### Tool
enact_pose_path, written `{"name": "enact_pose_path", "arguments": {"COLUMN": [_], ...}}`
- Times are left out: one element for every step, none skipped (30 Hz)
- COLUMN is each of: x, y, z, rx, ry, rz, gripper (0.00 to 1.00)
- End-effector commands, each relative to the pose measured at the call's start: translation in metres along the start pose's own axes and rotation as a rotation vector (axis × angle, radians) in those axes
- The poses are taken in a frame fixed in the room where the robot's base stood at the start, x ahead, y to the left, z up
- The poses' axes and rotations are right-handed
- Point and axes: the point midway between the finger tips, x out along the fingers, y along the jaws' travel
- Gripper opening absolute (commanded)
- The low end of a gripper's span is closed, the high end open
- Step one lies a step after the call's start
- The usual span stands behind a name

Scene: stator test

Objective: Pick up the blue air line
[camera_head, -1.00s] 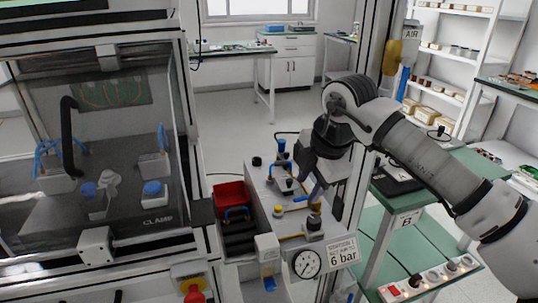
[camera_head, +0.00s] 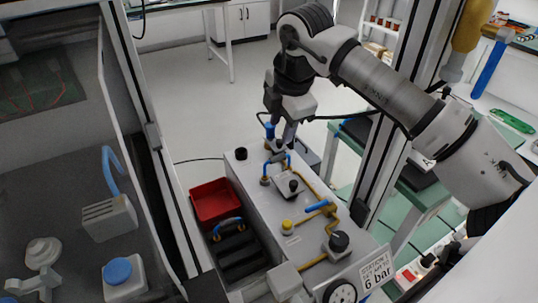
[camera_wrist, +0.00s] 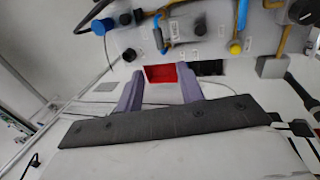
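Several blue pieces could be the air line, and I cannot tell which is meant. A short blue hose (camera_head: 277,159) curves over the grey valve panel (camera_head: 258,222); it also shows in the wrist view (camera_wrist: 158,33). Another blue loop (camera_head: 227,224) lies over the black bin. A straight blue tube (camera_head: 490,66) hangs at the upper right. My gripper (camera_head: 288,134) is above the panel's far end, and its fingertips are hard to make out there. In the wrist view, my gripper's purple fingers (camera_wrist: 160,74) are spread with nothing between them.
A red bin (camera_head: 214,201) stands left of the panel, behind a black bin (camera_head: 242,258). Black knobs, a yellow button (camera_head: 287,226), a blue-handled valve (camera_head: 321,207) and a gauge (camera_head: 341,293) rise from the panel. A frame post (camera_head: 385,165) stands close on the right.

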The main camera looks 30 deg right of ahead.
Motion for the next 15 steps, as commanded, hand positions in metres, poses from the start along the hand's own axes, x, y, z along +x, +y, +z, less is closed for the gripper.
{"name": "enact_pose_path", "arguments": {"x": [0.006, 0.011, 0.019, 0.025, 0.031, 0.039, 0.045, 0.051, 0.058, 0.063, 0.068, 0.072, 0.075, 0.078, 0.080], "y": [0.000, -0.001, -0.001, 0.000, -0.001, 0.000, 0.000, 0.000, 0.000, 0.000, 0.000, 0.000, 0.000, 0.000, 0.000], "z": [0.000, -0.001, -0.001, -0.001, -0.001, -0.001, -0.001, -0.001, -0.002, -0.002, -0.001, -0.001, -0.001, -0.001, -0.001], "rx": [0.000, -0.001, -0.001, -0.002, -0.002, -0.001, -0.001, -0.002, -0.003, -0.003, -0.002, -0.003, -0.003, -0.002, -0.002], "ry": [0.002, 0.003, 0.004, 0.004, 0.005, 0.004, 0.005, 0.005, 0.005, 0.005, 0.004, 0.003, 0.003, 0.003, 0.002], "rz": [-0.002, -0.003, -0.003, -0.002, -0.002, -0.003, -0.002, -0.002, -0.001, -0.002, -0.002, -0.002, -0.001, 0.000, 0.000], "gripper": [0.38, 0.38, 0.38, 0.38, 0.38, 0.38, 0.38, 0.38, 0.38, 0.38, 0.38, 0.38, 0.38, 0.38, 0.38]}}
